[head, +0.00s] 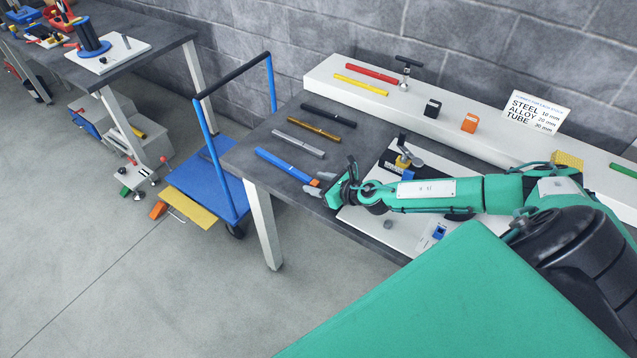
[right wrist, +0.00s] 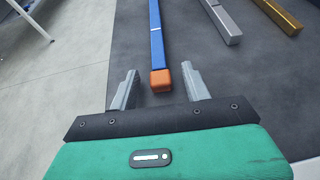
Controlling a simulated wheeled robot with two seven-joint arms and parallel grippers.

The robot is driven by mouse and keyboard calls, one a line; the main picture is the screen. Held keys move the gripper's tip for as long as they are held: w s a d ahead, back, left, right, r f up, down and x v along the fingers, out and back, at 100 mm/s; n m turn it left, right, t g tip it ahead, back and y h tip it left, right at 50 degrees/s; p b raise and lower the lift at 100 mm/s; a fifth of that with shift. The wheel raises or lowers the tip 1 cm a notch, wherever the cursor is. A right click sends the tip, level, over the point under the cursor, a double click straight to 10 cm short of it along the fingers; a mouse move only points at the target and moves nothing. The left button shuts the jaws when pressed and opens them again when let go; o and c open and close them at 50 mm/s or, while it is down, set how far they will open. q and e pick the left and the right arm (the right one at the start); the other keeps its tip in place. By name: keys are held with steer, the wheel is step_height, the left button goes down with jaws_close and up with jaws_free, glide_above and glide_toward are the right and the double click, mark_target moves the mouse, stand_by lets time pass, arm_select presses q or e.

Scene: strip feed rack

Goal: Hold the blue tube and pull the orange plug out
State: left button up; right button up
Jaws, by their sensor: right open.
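The blue tube (head: 285,164) lies on the dark bench top near its front left edge. The orange plug (head: 314,182) sits in the tube's near end. In the right wrist view the blue tube (right wrist: 156,35) runs away from me, with the square-looking orange plug (right wrist: 161,80) at its near end. My right gripper (head: 318,188) is open at the plug end. In the wrist view its fingertips (right wrist: 160,69) stand apart on either side of the plug, with gaps on both sides. My left gripper is not in view.
Grey (head: 298,145), brass (head: 314,130) and black (head: 328,115) bars lie beside the tube. A white board (head: 360,222) lies under my right arm. A white ledge (head: 320,75) runs along the back. A blue cart (head: 205,185) stands left of the bench.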

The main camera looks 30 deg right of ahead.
steer(key=b+v, duration=0.4)
steer(key=v, duration=0.8)
steer(key=shift+f, duration=0.2)
steer(key=shift+v, duration=1)
steer(key=shift+a+r, duration=0.1)
steer(key=shift+r, duration=0.1)
